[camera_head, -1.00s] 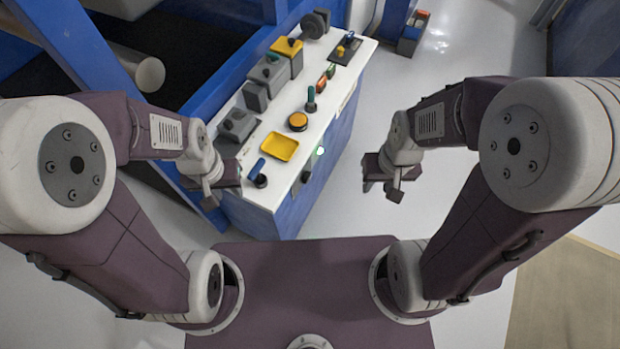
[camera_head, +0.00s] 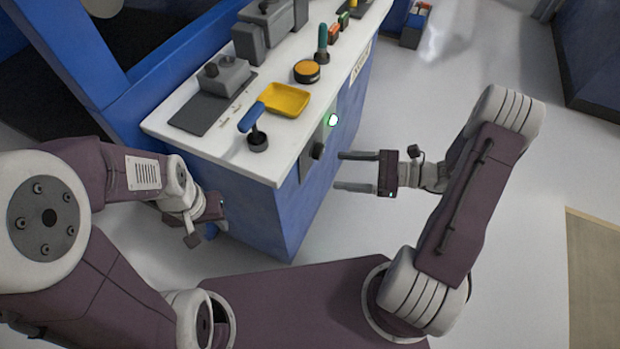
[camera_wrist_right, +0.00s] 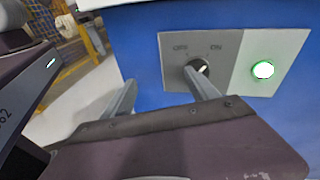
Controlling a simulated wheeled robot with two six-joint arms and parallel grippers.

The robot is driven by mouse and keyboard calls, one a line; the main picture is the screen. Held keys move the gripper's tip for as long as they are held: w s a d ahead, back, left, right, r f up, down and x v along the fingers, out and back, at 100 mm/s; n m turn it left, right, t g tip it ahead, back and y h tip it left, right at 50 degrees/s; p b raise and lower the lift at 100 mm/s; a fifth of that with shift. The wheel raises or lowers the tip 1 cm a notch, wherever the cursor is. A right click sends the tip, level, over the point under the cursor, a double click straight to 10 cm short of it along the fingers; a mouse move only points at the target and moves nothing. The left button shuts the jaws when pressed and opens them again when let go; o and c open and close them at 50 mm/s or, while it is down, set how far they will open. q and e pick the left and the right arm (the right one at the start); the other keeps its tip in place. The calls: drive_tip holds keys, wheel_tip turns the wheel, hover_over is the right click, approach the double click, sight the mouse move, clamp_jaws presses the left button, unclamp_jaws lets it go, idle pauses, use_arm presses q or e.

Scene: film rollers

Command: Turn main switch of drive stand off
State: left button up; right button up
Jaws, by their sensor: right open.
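The main switch is a black rotary knob (camera_head: 318,150) on the side of the white-topped, blue drive stand (camera_head: 241,199). In the right wrist view the knob (camera_wrist_right: 197,72) sits on a grey plate under two small labels, with a white mark toward its right side. A lit green lamp (camera_head: 333,121) is beside it and also shows in the right wrist view (camera_wrist_right: 263,69). My right gripper (camera_head: 338,171) is open and empty, its fingers pointing at the stand near the knob. In the wrist view its right finger partly overlaps the knob; contact is unclear. My left gripper (camera_head: 205,222) is low beside the stand's left corner; its jaws are unclear.

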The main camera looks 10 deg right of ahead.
sight(323, 153)
drive_tip(key=w+d+f+m+t+b, duration=0.2)
drive_tip(key=w+d+f+m+t, duration=0.1)
drive_tip(key=w+d+t, duration=0.15)
drive_tip(key=x, duration=0.3)
drive_tip(key=b+x, duration=0.1)
drive_tip(key=x, duration=0.1)
drive_tip(key=s+b+x, duration=0.1)
drive_tip(key=x, duration=0.2)
drive_tip(key=shift+w+a+f, duration=0.2)
drive_tip(key=shift+a+f, duration=0.1)
drive_tip(key=shift+a, duration=0.3)
drive_tip(key=shift+w+a+r+b, duration=0.1)
drive_tip(key=shift+w+a+b, duration=0.15)
drive_tip(key=shift+a+b, duration=0.05)
use_arm(q)
wheel_tip(323, 153, down, 7)
drive_tip(key=a, duration=0.1)
use_arm(e)
drive_tip(key=c, duration=1.4)
